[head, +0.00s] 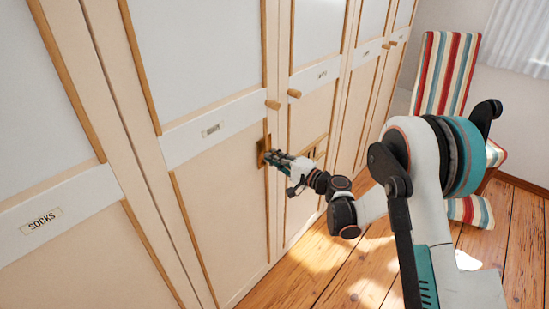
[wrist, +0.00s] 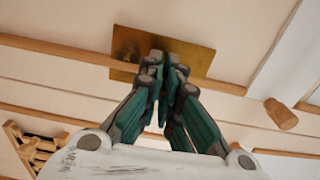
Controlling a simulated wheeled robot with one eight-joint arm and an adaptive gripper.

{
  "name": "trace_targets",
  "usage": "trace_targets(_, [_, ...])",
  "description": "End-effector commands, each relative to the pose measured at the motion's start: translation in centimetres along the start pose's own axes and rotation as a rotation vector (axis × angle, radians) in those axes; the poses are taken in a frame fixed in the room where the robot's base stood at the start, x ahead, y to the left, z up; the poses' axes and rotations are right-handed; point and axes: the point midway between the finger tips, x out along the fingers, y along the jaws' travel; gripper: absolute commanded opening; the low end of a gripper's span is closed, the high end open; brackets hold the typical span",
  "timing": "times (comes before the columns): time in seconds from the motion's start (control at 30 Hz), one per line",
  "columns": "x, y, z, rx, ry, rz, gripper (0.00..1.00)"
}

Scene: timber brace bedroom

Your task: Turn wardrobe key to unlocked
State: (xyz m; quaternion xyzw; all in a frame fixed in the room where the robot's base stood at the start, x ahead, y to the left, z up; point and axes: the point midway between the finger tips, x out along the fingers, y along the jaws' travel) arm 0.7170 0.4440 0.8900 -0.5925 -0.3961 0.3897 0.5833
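The wardrobe (head: 215,200) has cream door panels with wooden trim. A brass lock plate (head: 262,148) sits on a door's edge at mid-height; it also shows in the wrist view (wrist: 198,54). My gripper (head: 268,157) is right at this plate. In the wrist view its two green fingers (wrist: 167,72) are drawn nearly together, with their tips in front of the plate. The fingers cover the area where a key could be. I see no key, so I cannot tell its angle or whether the fingers hold it.
Two round wooden knobs (head: 273,104) (head: 294,93) are just above the plate; one shows in the wrist view (wrist: 281,115). A wooden lattice (wrist: 38,145) is on the neighbouring panel. A striped chair (head: 445,75) stands at right. Some wooden floor (head: 330,275) is clear.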

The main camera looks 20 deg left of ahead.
Motion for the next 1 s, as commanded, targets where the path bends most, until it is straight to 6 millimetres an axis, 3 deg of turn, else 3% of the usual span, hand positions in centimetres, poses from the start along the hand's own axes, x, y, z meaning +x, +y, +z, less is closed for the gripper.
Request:
trace_targets(0.03, [0.0,0.1,0.0,-0.001,-0.001,0.001,0.00])
trace_targets(0.13, [0.0,0.1,0.0,-0.001,-0.001,0.001,0.23])
trace_targets(0.23, [0.0,0.1,0.0,0.000,-0.001,0.001,0.24])
trace_targets(0.33, [0.0,0.0,0.0,0.000,-0.001,0.000,0.33])
trace_targets(0.4, [0.0,0.0,0.0,0.001,0.000,0.000,0.51])
trace_targets(0.43, [0.0,0.0,0.0,0.001,0.000,0.000,0.53])
trace_targets(0.8, [-0.3,0.0,0.0,0.001,0.000,0.000,0.53])
trace_targets(1.0, [-2.8,0.0,-0.1,0.001,0.003,0.000,0.53])
